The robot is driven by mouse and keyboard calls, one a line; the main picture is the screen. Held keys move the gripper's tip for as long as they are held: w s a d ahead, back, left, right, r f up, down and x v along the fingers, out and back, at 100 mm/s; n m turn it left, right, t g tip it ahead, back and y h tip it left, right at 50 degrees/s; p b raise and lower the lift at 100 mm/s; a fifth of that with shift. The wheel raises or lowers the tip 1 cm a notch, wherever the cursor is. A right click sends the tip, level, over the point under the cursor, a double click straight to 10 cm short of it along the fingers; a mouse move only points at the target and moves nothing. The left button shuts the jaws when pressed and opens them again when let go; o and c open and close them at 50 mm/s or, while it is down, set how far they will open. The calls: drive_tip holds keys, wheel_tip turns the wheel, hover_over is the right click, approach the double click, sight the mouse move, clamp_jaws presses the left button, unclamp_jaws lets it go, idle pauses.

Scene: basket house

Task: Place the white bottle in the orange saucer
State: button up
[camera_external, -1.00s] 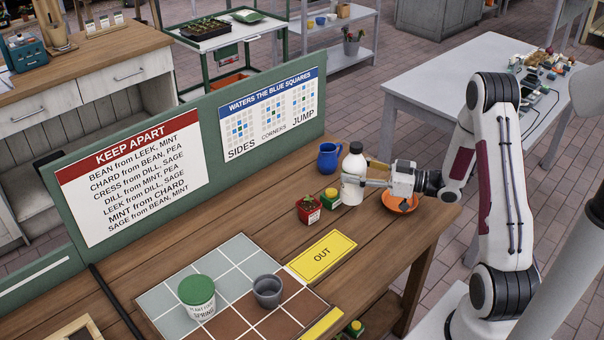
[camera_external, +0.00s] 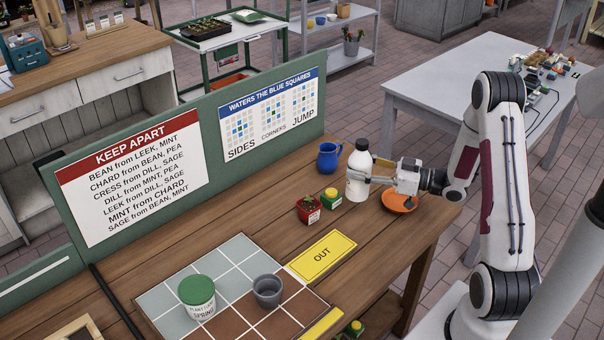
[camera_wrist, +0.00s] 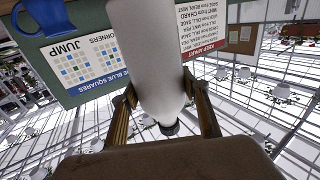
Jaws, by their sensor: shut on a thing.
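The white bottle (camera_external: 357,176) with a black cap stands upright at the right part of the wooden bench. My gripper (camera_external: 366,174) is shut on the bottle from its right side. In the wrist view the bottle (camera_wrist: 157,55) lies between the two fingers of my gripper (camera_wrist: 166,108). I cannot tell whether its base touches the bench or is slightly above it. The orange saucer (camera_external: 394,207) is on the bench just right of the bottle, below my gripper, which partly covers it. The saucer does not show in the wrist view.
A blue mug (camera_external: 328,158) stands behind and left of the bottle; it also shows in the wrist view (camera_wrist: 42,16). A red potted plant (camera_external: 308,212) and a small yellow-green pot (camera_external: 330,196) stand close to the left. A yellow OUT card (camera_external: 321,257) lies in front.

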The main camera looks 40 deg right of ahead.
drive_tip(key=s+d+m+t+h, duration=0.1)
drive_tip(key=s+d+m+h, duration=0.1)
drive_tip(key=d+h, duration=0.3)
drive_tip(key=s+d+m+t+h, duration=0.1)
drive_tip(key=s+d+m+h, duration=0.2)
drive_tip(key=d, duration=0.8)
drive_tip(key=m+h, duration=0.2)
drive_tip(key=h, duration=0.1)
drive_tip(key=shift+s+d+r, duration=0.2)
drive_tip(key=shift+s+r, duration=0.05)
drive_tip(key=shift+r, duration=0.05)
drive_tip(key=shift+f, duration=0.1)
drive_tip(key=shift+f, duration=2.85)
drive_tip(key=shift+f, duration=2.1)
drive_tip(key=shift+f, duration=0.1)
